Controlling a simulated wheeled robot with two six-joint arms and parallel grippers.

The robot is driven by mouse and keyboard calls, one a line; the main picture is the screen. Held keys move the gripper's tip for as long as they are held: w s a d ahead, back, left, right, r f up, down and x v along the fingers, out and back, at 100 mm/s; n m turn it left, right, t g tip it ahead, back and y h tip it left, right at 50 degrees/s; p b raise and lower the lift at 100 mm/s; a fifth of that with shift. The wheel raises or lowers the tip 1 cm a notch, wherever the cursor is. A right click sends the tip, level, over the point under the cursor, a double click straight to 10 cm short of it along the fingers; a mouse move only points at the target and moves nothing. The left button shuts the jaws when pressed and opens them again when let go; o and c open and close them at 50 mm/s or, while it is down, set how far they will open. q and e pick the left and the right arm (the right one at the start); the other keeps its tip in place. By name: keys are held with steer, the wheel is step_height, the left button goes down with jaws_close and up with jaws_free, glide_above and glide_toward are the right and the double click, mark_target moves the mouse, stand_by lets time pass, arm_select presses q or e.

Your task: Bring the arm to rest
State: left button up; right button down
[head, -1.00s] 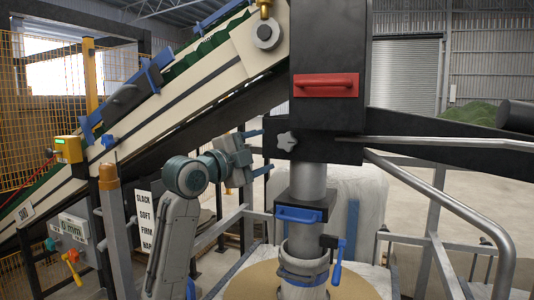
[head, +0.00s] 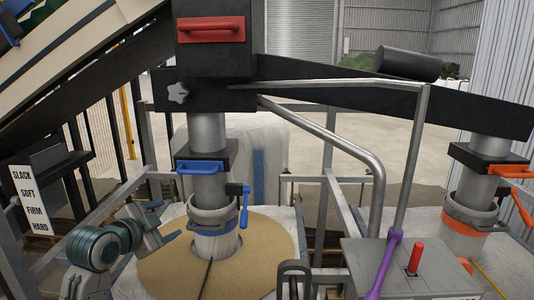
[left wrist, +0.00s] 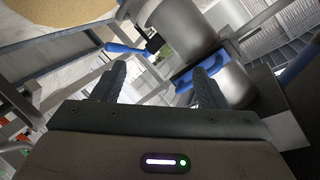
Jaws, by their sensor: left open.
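My left gripper (head: 168,221) is open and empty, at the lower left of the head view. It is just left of the grey spout's lower end (head: 212,215), apart from it, and in front of the sand-coloured round surface (head: 160,265). In the left wrist view the two dark fingers of my left gripper (left wrist: 161,78) stand wide apart with nothing between them. A grey cylinder with a blue handle (left wrist: 195,72) lies beyond the fingers. My right gripper is not in view.
A blue-handled slide (head: 207,167) and a blue lever (head: 244,208) sit on the spout. A second spout with orange handles (head: 490,170) stands at the right. A grey box with a red lever (head: 415,258) is at the front. A sign (head: 29,201) and rails flank the left.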

arm_select(q)
steer(key=s+f+n+g+y, duration=0.1)
steer(key=s+f+n+g, duration=0.1)
steer(key=s+f, duration=0.45)
steer(key=s+f+n+g+y, duration=0.1)
steer(key=s+f+n, duration=0.15)
steer(key=f, duration=0.65)
steer(key=s+a+f+n+g+y, duration=0.1)
steer(key=s+f+n+g, duration=0.15)
steer(key=s+f, duration=0.55)
steer(key=s+f+n+g+y, duration=0.1)
steer(key=s+f+n+g, duration=0.15)
steer(key=s, duration=0.95)
steer(key=s+a+f+n+g+y, duration=0.1)
steer(key=s+f+n+g, duration=0.15)
steer(key=s+f, duration=0.55)
step_height(320, 180, down, 26)
steer(key=s+a, duration=0.1)
steer(key=a, duration=0.1)
steer(key=s+a+f+g, duration=0.1)
steer(key=s+f+g, duration=0.1)
steer(key=s+f, duration=1.3)
step_height(320, 180, down, 5)
steer(key=shift+s+a+r+n, duration=0.1)
steer(key=shift+s+a+n, duration=0.3)
